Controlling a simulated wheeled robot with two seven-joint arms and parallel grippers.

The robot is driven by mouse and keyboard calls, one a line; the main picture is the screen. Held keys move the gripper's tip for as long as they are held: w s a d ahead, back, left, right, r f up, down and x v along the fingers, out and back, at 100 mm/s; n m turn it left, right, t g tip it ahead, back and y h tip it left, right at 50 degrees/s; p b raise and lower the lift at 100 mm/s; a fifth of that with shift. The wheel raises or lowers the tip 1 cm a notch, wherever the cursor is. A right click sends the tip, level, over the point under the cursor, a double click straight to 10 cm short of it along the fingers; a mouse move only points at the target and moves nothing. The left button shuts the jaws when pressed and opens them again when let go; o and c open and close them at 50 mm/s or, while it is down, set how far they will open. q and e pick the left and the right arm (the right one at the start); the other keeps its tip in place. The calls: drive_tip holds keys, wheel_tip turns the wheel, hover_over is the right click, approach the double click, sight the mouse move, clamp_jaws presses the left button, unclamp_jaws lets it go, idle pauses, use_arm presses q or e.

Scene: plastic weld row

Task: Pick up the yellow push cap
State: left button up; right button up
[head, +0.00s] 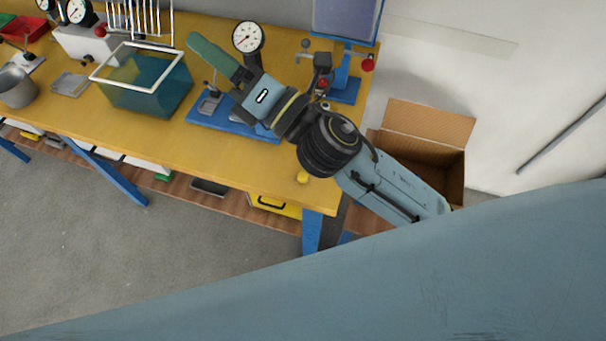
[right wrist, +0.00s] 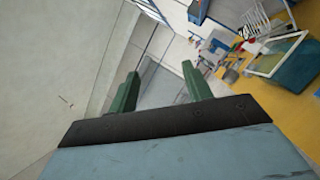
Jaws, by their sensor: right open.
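The yellow push cap (head: 302,177) is a small yellow piece on the yellow bench top, close to the front edge near the right corner, just below my right wrist in the head view. My right gripper (head: 198,47) reaches left over the bench, away from the cap, with its green fingers beyond the blue fixture. In the right wrist view my right gripper (right wrist: 158,88) has its two green fingers apart with nothing between them. The cap does not show in that view. My left gripper is not in view.
A blue fixture base (head: 230,122) and a dial gauge (head: 247,37) stand by my right arm. A teal bin with a white rim (head: 108,82) is to the left. A blue press stand (head: 346,90) is at the back right. An open cardboard box (head: 450,170) stands right of the bench.

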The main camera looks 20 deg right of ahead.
drive_tip(key=s+a+f+n+g+y, duration=0.2)
drive_tip(key=s+a+n+g, duration=0.25)
drive_tip(key=n+g, duration=0.6)
drive_tip(key=s+a+f+n+g+y, duration=0.2)
drive_tip(key=s+a+n+g, duration=0.4)
drive_tip(key=n, duration=0.8)
drive_tip(key=n+h, duration=1.6)
drive_tip(key=h, duration=0.3)
hover_over(303, 175)
drive_tip(key=shift+g, duration=0.35)
drive_tip(key=f, duration=2.4)
drive_tip(key=shift+w+a, duration=0.15)
drive_tip(key=shift+a, duration=0.05)
drive_tip(key=shift+d+f+p, duration=0.2)
drive_tip(key=shift+f+p, duration=0.25)
drive_tip(key=shift+f, duration=2.55)
